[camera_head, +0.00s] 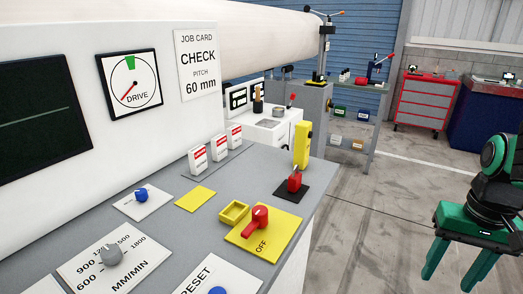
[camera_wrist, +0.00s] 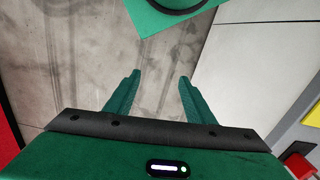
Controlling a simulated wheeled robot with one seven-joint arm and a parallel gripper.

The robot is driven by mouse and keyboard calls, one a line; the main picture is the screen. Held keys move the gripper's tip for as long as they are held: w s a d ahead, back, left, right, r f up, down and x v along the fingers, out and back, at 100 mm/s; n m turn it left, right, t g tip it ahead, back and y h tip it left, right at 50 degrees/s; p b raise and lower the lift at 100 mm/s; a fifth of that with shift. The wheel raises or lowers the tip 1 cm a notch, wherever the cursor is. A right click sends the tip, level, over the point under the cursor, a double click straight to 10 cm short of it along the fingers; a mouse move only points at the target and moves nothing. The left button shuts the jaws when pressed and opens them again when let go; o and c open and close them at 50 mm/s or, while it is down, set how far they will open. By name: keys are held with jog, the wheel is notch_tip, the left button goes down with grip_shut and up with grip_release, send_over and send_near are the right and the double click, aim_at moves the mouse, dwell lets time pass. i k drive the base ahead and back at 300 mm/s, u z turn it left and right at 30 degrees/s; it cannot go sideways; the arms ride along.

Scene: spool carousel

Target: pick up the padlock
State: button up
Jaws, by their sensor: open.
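The red padlock (camera_head: 295,182) stands on a small black pad (camera_head: 283,194) near the right edge of the grey console. Its shackle is small and hard to make out. In the wrist view, a red piece on a dark patch (camera_wrist: 298,164) at the lower right corner may be the padlock, cut off by the frame. My gripper (camera_head: 455,272) is off to the right of the console, over the floor and well apart from the padlock. In the wrist view its green fingers (camera_wrist: 159,82) are spread, with nothing between them.
A yellow upright piece (camera_head: 303,145) stands just behind the padlock. A yellow plate (camera_head: 264,247) with a red OFF switch (camera_head: 255,219) and a small yellow tray (camera_head: 234,212) lie in front. A red tool cabinet (camera_head: 424,100) is far back. Open floor lies right of the console.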

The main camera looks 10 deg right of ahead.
aim_at(294, 181)
jog(key=u, duration=0.5)
jog(key=k, duration=1.1)
jog(key=z, duration=1.1)
jog(key=i, duration=1)
jog(key=u, duration=0.1)
